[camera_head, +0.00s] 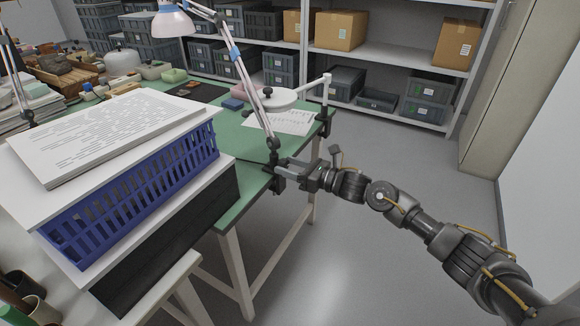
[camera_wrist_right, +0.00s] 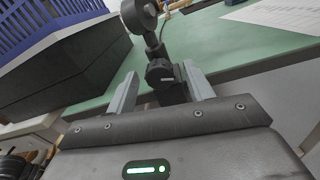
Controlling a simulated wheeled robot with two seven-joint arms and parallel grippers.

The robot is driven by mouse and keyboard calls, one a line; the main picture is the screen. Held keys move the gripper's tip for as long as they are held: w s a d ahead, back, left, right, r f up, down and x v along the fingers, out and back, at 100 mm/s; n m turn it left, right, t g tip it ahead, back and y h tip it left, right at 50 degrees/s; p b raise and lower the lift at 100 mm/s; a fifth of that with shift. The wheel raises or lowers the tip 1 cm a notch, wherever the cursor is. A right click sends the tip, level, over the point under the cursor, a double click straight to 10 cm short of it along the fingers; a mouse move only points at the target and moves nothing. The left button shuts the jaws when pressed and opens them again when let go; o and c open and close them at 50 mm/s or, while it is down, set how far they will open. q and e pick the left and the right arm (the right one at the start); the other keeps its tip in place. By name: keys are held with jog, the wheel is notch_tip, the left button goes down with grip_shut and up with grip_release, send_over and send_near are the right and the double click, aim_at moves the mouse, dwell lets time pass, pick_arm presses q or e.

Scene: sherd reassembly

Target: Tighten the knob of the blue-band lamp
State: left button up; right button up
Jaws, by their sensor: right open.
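The blue-band lamp (camera_head: 238,60) has a white shade, a jointed pale arm with blue bands, and a black clamp on the green table's edge. In the right wrist view its black clamp (camera_wrist_right: 172,94) and dark round knob (camera_wrist_right: 159,71) show, with a short pale mark on the knob. My right gripper (camera_head: 283,166) is at the clamp from the right. In the wrist view its two grey fingers (camera_wrist_right: 159,74) are open, one on each side of the knob, with gaps visible. Whether the knob is fully between the fingertips in depth is hard to tell. My left gripper is not in view.
A blue crate (camera_head: 135,200) with papers on top stands on a black box left of the clamp. A round white magnifier-like head (camera_head: 280,98) stands on the green table (camera_head: 222,140) behind. Open floor (camera_head: 370,250) lies to the right.

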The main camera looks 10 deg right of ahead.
jog(key=shift+c, duration=0.4)
jog(key=c, duration=0.9)
jog(key=shift+f+m+b, duration=0.1)
jog(key=shift+m+b, duration=0.2)
jog(key=shift+m, duration=0.2)
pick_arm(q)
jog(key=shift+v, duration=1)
pick_arm(e)
jog(key=shift+m, duration=1)
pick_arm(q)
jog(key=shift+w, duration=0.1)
pick_arm(e)
jog(key=o, duration=1)
